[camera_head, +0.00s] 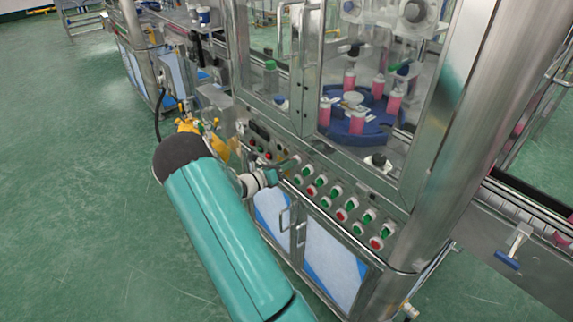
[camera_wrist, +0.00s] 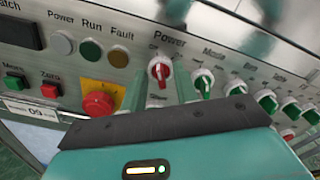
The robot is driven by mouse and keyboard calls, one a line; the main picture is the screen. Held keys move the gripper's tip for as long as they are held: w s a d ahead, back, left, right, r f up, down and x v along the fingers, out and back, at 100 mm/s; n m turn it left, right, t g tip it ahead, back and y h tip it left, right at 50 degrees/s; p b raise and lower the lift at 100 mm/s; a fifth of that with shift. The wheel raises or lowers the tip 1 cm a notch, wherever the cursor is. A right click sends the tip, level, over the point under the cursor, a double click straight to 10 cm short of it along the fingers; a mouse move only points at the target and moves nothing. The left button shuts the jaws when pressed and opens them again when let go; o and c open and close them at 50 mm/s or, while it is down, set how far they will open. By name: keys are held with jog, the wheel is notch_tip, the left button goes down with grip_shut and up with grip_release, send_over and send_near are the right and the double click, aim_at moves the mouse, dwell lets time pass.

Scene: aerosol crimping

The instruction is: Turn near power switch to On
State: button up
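The power switch (camera_wrist: 160,71) is a red knob on a pale round base under the label "Power" in the wrist view. Its handle stands roughly upright in the picture; the small position marks are too blurred to read. My gripper (camera_wrist: 161,88) points at the panel, with one finger on each side of the switch in the picture. The fingers are apart and nothing is held; I cannot tell whether they touch the knob. In the head view my gripper (camera_head: 272,177) is at the control panel (camera_head: 325,206), and it and my arm hide the switch.
A row of green-handled switches (camera_wrist: 203,82) runs right of the power switch. A red emergency button (camera_wrist: 101,104) on a yellow plate is close left, below indicator lamps (camera_wrist: 91,50). Cabinet door handles (camera_head: 285,220) stick out below the panel. The green floor (camera_head: 90,210) left is clear.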

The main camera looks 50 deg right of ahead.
grip_shut()
jog(key=shift+m, duration=0.4)
jog(key=m, duration=1.1)
jog(key=shift+s+a, duration=0.1)
jog(key=shift+s, duration=0.15)
dwell(0.4)
grip_release()
